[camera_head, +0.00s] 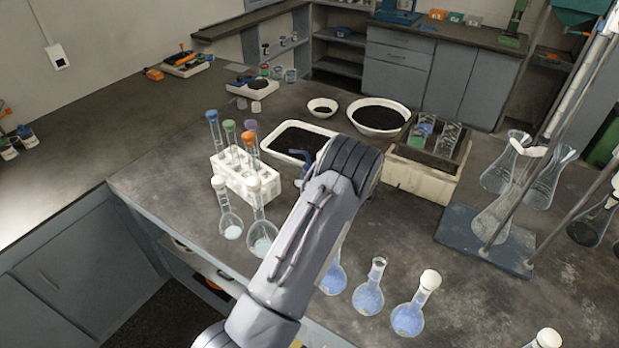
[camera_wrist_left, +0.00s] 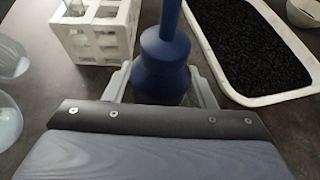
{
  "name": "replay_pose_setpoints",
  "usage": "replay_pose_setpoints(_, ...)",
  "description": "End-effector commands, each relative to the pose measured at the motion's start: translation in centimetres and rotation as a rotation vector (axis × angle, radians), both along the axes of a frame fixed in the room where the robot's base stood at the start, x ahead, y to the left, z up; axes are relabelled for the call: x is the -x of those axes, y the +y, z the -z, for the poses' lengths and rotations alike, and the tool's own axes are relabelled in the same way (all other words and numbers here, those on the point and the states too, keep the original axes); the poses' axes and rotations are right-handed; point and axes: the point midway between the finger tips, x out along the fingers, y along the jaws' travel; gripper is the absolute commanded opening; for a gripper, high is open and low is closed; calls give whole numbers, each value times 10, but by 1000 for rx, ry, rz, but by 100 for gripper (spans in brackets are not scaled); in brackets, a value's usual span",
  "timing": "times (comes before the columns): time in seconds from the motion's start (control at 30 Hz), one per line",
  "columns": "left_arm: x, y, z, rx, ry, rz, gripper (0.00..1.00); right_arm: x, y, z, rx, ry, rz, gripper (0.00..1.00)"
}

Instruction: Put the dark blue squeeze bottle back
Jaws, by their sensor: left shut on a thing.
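The dark blue squeeze bottle (camera_wrist_left: 162,62) stands between the fingers of my left gripper (camera_wrist_left: 160,88) in the left wrist view. The gripper is shut on it. The bottle's narrow top runs out of the picture's upper edge, and its lower part is hidden behind the gripper. In the head view only a small blue piece of the bottle (camera_head: 305,179) shows beside my left wrist, and the arm hides the fingers. The bottle is between the white tube rack and the tray of black grains. I cannot tell whether it touches the bench. My right gripper is out of view.
A white test tube rack (camera_head: 233,182) with capped tubes stands left of the wrist. A white tray (camera_head: 275,143) of black grains lies behind. Flasks with blue contents (camera_head: 368,290) stand in front. A beige box (camera_head: 412,174) is to the right. The left bench (camera_head: 110,135) has free room.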

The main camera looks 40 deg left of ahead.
Motion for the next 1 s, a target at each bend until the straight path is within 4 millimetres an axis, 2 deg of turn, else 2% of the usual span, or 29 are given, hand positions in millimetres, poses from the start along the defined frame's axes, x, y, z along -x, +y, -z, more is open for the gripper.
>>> replay_pose_setpoints(0.27, 0, 0, 4, -2, -1, 0, 44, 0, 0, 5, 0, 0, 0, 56)
replay_pose_setpoints(0.3, 0, 0, 3, 0, 0, 0, 54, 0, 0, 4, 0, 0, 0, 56)
replay_pose_setpoints(0.43, 0, 0, 2, 0, 0, 0, 71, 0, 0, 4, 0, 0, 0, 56)
replay_pose_setpoints(0.7, 0, 0, 2, 0, 0, 0, 72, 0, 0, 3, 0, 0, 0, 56)
replay_pose_setpoints(0.8, 0, 0, -4, 0, 0, 0, 72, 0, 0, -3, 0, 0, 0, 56)
replay_pose_setpoints(0.87, 0, -7, -3, 0, -1, 3, 72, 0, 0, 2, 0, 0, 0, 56)
replay_pose_setpoints(1.0, 1, -31, -14, 0, -2, 5, 72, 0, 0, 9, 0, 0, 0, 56)
